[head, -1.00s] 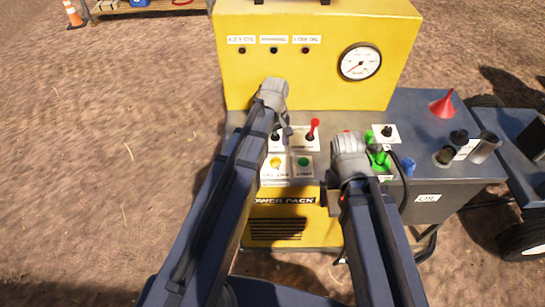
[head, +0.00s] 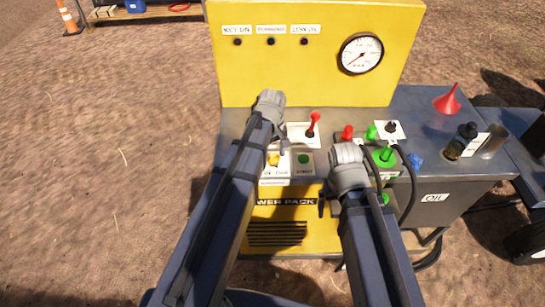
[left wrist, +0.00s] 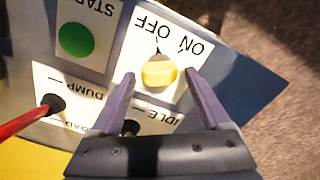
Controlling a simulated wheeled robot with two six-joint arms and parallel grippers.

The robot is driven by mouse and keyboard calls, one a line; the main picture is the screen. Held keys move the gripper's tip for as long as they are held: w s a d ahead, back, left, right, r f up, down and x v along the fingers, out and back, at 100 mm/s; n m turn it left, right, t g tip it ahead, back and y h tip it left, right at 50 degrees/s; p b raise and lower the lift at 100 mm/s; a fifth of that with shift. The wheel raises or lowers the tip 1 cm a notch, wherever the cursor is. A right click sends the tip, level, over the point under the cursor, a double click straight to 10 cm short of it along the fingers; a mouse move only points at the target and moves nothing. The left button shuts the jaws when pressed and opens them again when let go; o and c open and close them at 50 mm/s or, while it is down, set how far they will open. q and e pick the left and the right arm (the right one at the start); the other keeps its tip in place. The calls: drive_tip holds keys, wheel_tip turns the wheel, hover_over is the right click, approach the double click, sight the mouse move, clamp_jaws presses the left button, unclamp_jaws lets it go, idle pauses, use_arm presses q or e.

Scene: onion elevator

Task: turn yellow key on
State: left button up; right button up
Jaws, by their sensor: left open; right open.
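The yellow key (head: 273,159) is a round yellow knob on a white ON/OFF plate on the power pack's panel. In the left wrist view the key (left wrist: 159,71) shows upside down, with a dark mark at its edge on the OFF side. My left gripper (left wrist: 159,74) is open, its two fingers on either side of the key in that view. I cannot tell whether they touch it or how high above it they are. In the head view my left gripper (head: 279,142) is just above the key. My right gripper (head: 324,201) is at the panel's front, its fingers partly hidden.
A green START button (head: 303,159) sits right beside the key plate. A red lever (head: 313,125) stands behind it. The yellow gauge box (head: 300,85) rises behind.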

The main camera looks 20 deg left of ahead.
use_arm(q)
clamp_jaws()
idle(0.6)
drive_tip(key=shift+m, duration=0.3)
drive_tip(key=m, duration=0.5)
drive_tip(key=shift+w+d+m, duration=0.1)
drive_tip(key=shift+d+m, duration=0.1)
drive_tip(key=shift+m, duration=0.1)
drive_tip(key=m, duration=0.5)
drive_tip(key=shift+d+m, duration=0.2)
drive_tip(key=shift+m, duration=0.1)
